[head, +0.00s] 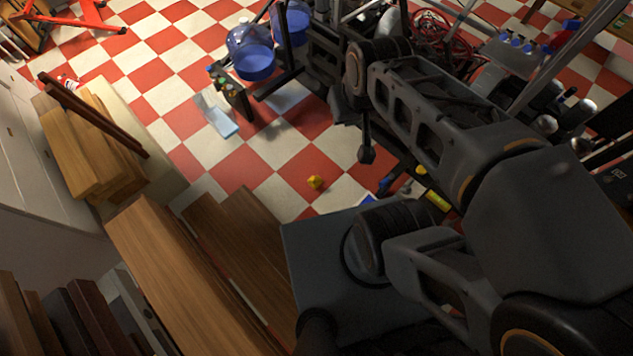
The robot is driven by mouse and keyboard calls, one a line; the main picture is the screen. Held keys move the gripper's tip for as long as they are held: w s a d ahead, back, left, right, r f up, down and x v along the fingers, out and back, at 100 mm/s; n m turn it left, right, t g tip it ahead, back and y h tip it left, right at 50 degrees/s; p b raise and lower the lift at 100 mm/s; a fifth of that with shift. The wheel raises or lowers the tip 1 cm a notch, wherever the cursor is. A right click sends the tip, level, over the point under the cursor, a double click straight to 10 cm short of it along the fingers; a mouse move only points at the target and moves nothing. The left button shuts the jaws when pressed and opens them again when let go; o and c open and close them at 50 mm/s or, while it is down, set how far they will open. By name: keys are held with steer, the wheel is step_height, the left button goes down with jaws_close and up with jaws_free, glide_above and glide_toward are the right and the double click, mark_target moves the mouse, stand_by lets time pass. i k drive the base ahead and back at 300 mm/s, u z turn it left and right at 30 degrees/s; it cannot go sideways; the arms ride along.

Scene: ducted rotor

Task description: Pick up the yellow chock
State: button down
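A small yellow chock (315,181) lies on the red and white checkered floor (283,194), near the middle of the head view. Nothing visible touches it. My dark arm (450,115) comes in from the lower right and reaches up to the upper middle. The dark end of my arm is above and to the right of the chock in the picture, apart from it. It blends into dark equipment behind it. I cannot make out the fingertips or whether they hold anything.
Wooden steps and planks (175,280) fill the lower left. A blue-based dome (251,52) and a light-blue flat piece (216,114) are up and left of the chock. A yellow block (437,200) lies right, beside my arm. Bare floor surrounds the chock's left side.

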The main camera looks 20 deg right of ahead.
mark_target(315, 181)
steer(key=u, duration=1.2)
steer(key=i, duration=1)
steer(key=z, duration=1.6)
